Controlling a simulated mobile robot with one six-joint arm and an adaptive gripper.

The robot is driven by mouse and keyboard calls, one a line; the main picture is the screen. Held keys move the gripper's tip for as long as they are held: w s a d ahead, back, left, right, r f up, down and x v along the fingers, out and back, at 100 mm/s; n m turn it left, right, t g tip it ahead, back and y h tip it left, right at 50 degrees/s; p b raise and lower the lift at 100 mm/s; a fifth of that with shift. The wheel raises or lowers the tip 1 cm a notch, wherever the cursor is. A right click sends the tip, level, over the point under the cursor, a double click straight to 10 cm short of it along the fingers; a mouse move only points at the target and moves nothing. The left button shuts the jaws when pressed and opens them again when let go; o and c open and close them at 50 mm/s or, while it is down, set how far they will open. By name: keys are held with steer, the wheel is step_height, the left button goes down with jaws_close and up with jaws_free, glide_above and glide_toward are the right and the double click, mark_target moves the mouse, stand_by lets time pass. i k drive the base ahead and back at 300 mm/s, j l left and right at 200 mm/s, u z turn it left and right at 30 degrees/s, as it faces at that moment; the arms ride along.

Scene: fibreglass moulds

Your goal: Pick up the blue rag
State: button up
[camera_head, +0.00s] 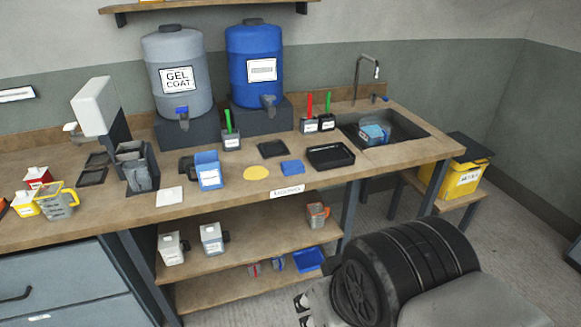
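A small flat blue piece (292,167), which looks like a folded rag, lies on the wooden worktop (330,185) near its front edge. It is between a yellow disc (256,173) and a black tray (330,157). Another blue item (374,133) sits in the sink; I cannot tell whether it is cloth or a container. My gripper's fingers are not in view. A dark ribbed part and grey parts, seemingly my own body, fill the lower right.
A blue box (208,170) and a black square dish (273,148) are close to the blue piece. Behind stand a grey drum (180,75) and a blue drum (254,65) with taps. A faucet (366,75) rises over the sink (410,131). Shelves lie beneath the worktop.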

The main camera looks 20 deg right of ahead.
mark_target(296, 166)
steer(key=i+l+z, duration=0.2)
steer(key=i+z, duration=0.15)
steer(key=i, duration=0.2)
steer(key=i+z, duration=0.35)
steer(key=i, duration=0.25)
steer(key=i+j+z, duration=0.15)
steer(key=i+z, duration=0.2)
steer(key=i, duration=0.2)
